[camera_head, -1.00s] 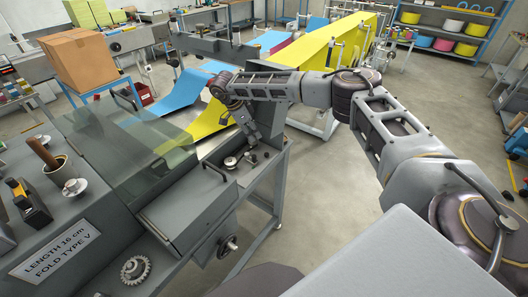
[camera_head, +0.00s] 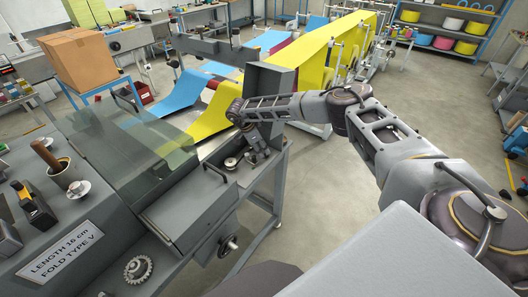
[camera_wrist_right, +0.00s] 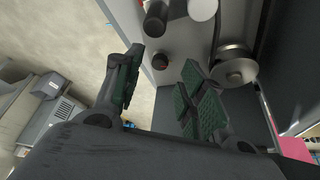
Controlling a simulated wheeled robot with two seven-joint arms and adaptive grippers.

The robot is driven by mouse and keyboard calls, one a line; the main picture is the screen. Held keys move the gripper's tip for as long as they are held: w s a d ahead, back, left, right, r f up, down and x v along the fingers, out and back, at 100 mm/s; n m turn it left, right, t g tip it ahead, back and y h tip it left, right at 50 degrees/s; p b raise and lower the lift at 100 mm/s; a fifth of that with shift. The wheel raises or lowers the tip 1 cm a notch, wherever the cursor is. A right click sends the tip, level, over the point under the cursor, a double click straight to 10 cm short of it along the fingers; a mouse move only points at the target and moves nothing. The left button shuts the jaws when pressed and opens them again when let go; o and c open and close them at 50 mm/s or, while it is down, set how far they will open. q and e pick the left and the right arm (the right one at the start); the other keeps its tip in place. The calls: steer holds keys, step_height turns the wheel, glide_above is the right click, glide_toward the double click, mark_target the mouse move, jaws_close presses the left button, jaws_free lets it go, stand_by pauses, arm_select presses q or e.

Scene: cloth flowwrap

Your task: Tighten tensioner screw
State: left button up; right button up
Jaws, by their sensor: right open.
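My right gripper (camera_head: 261,152) reaches down over the small metal platform at the machine's right end, close to the silver round fittings (camera_head: 231,163). In the right wrist view the gripper (camera_wrist_right: 161,82) is open, with green-padded fingers apart and nothing between them. A small dark knob with a reddish end (camera_wrist_right: 160,62) shows beyond the gap between the fingertips. A silver pulley-like disc (camera_wrist_right: 233,66) lies just beyond the right finger. I cannot tell for certain which of these is the tensioner screw. My left gripper is not in view.
A dark roller end (camera_wrist_right: 155,18) and a pale one (camera_wrist_right: 203,8) stand near the knob. An upright grey panel (camera_head: 268,98) rises behind my right gripper. A grey lidded box (camera_head: 188,205) is at its left. Yellow cloth (camera_head: 215,112) feeds in behind.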

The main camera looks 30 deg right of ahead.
mark_target(266, 156)
steer(key=shift+x, duration=1.75)
jaws_close()
